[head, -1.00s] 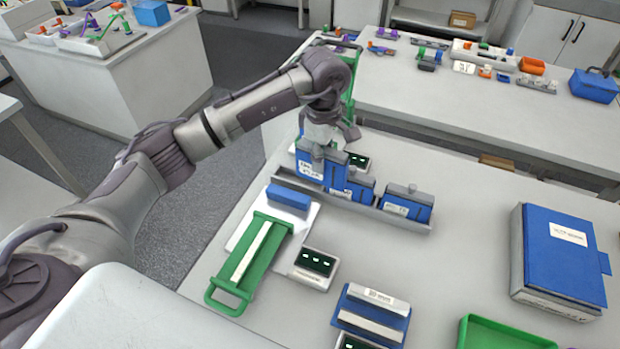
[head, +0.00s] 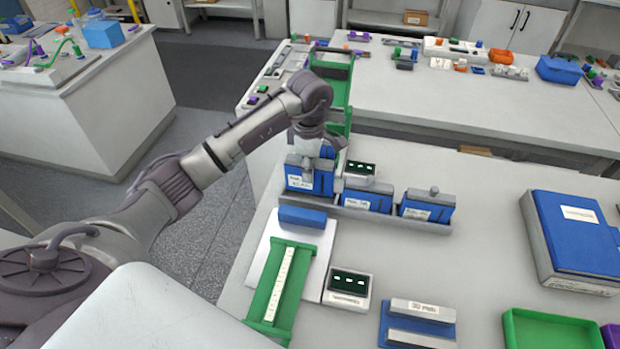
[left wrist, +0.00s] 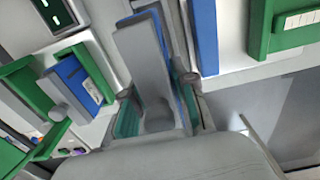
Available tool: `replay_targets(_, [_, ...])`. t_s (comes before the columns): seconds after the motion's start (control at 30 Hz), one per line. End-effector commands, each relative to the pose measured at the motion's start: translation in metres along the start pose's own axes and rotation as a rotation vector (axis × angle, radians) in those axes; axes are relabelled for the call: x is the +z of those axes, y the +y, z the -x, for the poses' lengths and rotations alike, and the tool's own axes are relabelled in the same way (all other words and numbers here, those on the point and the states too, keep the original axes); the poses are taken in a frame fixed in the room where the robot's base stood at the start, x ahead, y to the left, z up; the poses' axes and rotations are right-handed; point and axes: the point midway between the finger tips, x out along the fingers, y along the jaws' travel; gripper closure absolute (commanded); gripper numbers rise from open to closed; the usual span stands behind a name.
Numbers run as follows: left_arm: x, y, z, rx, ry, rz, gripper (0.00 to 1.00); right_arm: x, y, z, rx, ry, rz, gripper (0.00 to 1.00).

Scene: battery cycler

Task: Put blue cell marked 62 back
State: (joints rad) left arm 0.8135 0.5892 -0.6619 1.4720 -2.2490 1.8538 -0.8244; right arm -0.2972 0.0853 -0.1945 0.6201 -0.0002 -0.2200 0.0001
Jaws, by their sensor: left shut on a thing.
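My left gripper (head: 318,147) points down at the left end of the grey rack (head: 395,221) in the head view. It is shut on a blue cell (head: 293,175) with a white label; the number is too small to read. The held cell is upright and sits slightly higher than its neighbours. I cannot tell whether its bottom touches the rack. In the left wrist view the fingers (left wrist: 160,105) close on the cell's grey side (left wrist: 138,55). Two other blue cells, a middle one (head: 354,192) and a right one (head: 415,197), stand in the rack. My right gripper is out of view.
A green fixture (head: 262,298) and a blue block (head: 302,216) lie in front of the rack. Display units stand behind (head: 360,168) and in front (head: 347,284). A blue binder-like box (head: 575,230) is at the right. Bare table lies between the rack and box.

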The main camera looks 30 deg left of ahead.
Motion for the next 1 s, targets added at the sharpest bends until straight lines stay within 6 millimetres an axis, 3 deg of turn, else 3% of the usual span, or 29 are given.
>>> replay_targets(0.17, [0.000,0.000,-0.010,0.001,-0.001,0.001,1.00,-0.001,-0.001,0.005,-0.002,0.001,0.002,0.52])
replay_targets(0.4, [0.001,0.000,-0.038,0.002,-0.002,0.000,1.00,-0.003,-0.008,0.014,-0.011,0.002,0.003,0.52])
replay_targets(0.77, [0.000,0.001,-0.044,0.005,0.000,-0.001,1.00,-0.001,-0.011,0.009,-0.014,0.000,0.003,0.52])
replay_targets(0.8, [0.000,0.000,-0.044,0.002,0.001,-0.001,0.69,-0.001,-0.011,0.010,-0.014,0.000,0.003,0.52])
replay_targets(0.93, [0.000,0.000,-0.044,0.001,0.001,-0.001,0.48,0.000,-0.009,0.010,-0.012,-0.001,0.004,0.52])
replay_targets(1.0, [0.000,0.000,-0.044,0.001,0.001,-0.001,0.48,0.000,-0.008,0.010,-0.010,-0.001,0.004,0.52])
